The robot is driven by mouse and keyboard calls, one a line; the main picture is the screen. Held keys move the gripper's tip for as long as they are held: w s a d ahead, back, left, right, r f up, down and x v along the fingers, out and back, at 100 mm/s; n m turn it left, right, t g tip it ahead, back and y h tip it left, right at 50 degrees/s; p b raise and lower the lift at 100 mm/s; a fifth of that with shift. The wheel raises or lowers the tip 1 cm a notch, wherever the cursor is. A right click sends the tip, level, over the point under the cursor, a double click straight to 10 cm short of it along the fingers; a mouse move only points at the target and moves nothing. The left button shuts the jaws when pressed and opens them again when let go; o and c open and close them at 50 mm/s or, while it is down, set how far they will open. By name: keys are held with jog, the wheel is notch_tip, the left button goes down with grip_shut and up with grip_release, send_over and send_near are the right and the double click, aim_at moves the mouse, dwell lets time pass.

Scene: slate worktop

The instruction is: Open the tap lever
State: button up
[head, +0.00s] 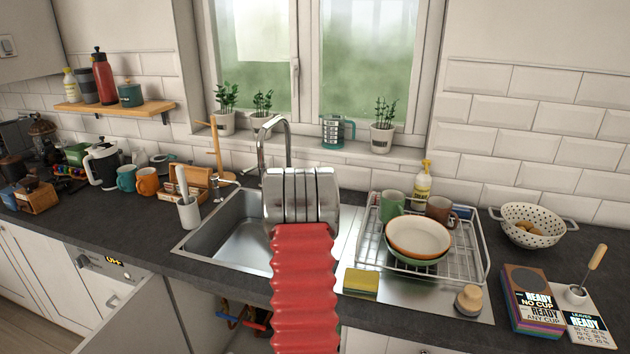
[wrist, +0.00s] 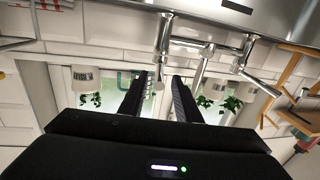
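The chrome tap (head: 275,135) arches up behind the sink in the head view. A thin chrome bar (head: 223,182) left of it looks like its lever, though it is small there. The wrist view is upside down and shows several chrome tap parts (wrist: 205,62), with a slanting bar (wrist: 260,82) on the right that looks like the lever. My gripper (wrist: 160,76) has two black fingers apart, with a gap between them and nothing clearly held. A chrome upright shows between and beyond the fingertips. My arm hides the gripper in the head view.
The sink (head: 230,225) lies below the tap. A wooden mug tree (head: 215,150) and a white pot with a brush (head: 188,212) stand to its left. A dish rack (head: 455,255) with crockery is on the right. Potted plants (head: 382,138) line the windowsill behind.

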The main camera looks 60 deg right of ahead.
jog(key=shift+x, duration=3.05)
jog(key=shift+c, duration=0.3)
grip_shut()
